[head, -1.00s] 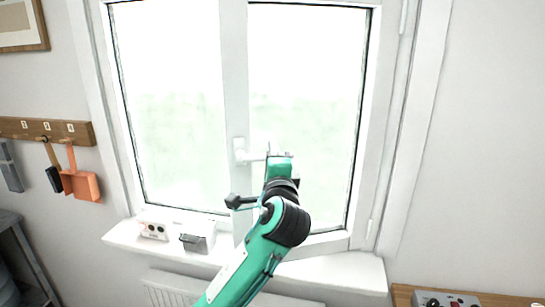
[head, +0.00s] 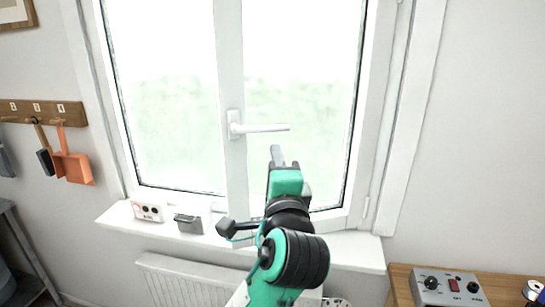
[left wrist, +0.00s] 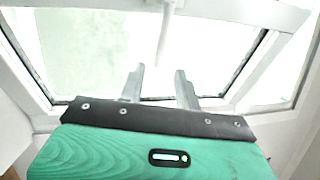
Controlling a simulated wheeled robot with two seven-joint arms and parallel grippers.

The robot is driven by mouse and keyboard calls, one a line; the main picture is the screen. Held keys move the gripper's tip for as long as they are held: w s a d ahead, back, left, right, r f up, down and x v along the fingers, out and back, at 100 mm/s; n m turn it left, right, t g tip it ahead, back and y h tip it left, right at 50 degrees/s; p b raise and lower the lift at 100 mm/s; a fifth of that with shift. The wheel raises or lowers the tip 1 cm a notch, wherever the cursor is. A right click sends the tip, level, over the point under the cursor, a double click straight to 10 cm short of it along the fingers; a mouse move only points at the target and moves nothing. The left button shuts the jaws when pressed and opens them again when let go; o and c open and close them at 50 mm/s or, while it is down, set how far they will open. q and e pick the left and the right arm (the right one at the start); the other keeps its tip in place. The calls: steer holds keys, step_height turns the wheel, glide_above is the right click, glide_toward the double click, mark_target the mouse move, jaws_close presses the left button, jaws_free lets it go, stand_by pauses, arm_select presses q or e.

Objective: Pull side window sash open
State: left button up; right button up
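The window sash (head: 358,105) on the right has a white frame and bright glass. It looks closed in its frame. Its white handle (head: 262,128) is on the middle upright and lies level, its lever pointing right. My left gripper (head: 277,156), on a teal arm, is just below the lever in the head view, with a visible gap. In the left wrist view its two grey fingers (left wrist: 160,84) are apart with nothing between them. The handle (left wrist: 166,32) hangs beyond the fingertips there. My right gripper is not in view.
The sill (head: 345,249) holds a small white box (head: 147,212) and a grey box (head: 188,224) at left. A radiator (head: 185,283) is below. A wooden table (head: 402,288) with a control box (head: 449,287) stands at lower right. Tools hang from a rack (head: 45,112) at left.

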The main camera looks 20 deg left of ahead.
arm_select(q)
steer(key=shift+s+d, duration=0.25)
steer(key=shift+s, duration=0.25)
steer(key=shift+c, duration=0.2)
